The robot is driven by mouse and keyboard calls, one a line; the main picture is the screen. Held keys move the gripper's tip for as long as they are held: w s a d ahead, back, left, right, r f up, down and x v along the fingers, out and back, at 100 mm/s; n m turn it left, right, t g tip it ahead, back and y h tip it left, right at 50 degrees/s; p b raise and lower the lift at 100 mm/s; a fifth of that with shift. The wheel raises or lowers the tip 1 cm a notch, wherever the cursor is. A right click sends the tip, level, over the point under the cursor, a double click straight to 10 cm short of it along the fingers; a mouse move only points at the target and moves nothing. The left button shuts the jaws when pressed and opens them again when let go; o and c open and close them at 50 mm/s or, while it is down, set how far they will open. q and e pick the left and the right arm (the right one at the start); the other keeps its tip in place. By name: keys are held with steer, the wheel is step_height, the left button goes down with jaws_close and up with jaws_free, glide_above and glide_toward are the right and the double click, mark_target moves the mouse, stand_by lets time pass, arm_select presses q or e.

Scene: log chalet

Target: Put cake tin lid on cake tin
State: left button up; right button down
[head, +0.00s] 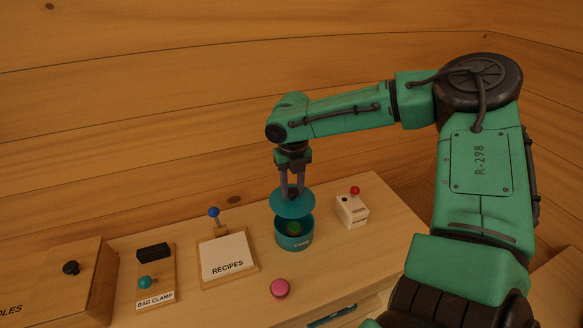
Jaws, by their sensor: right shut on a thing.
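The cake tin (294,240) is a round teal tin with a small label on its front, standing upright on the wooden counter. Something green shows inside it. The cake tin lid (292,205) is a teal disc with a dark knob. My right gripper (292,193) points down and is shut on the lid's knob. It holds the lid above the tin, with a gap at the front through which the inside shows. My left gripper is not in view.
A white box with a red-topped lever (352,210) stands right of the tin. A recipes board (228,260), a bag clamp board (155,282) and a wooden box (60,285) are to the left. A pink round object (280,288) lies in front. The log wall rises behind.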

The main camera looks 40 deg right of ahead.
mark_target(294, 203)
steer(key=shift+d+f+b, duration=0.1)
steer(key=shift+f+b, duration=0.2)
steer(key=shift+f, duration=0.05)
steer(key=f+b, duration=0.2)
steer(key=b, duration=0.1)
steer(key=shift+s+d+f, duration=0.15)
steer(key=shift+d+f, duration=0.2)
steer(key=shift+f, duration=0.05)
steer(key=f+b, duration=0.2)
steer(key=b, duration=0.1)
steer(key=shift+a+f, duration=0.2)
steer(key=shift+f, duration=0.5)
steer(key=shift+d+f, duration=0.1)
steer(key=shift+f, duration=0.4)
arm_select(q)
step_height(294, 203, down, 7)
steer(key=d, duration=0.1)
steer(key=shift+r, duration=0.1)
arm_select(e)
steer(key=shift+r, duration=0.1)
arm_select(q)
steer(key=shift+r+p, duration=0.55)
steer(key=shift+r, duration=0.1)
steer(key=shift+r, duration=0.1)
arm_select(e)
steer(key=shift+f, duration=0.2)
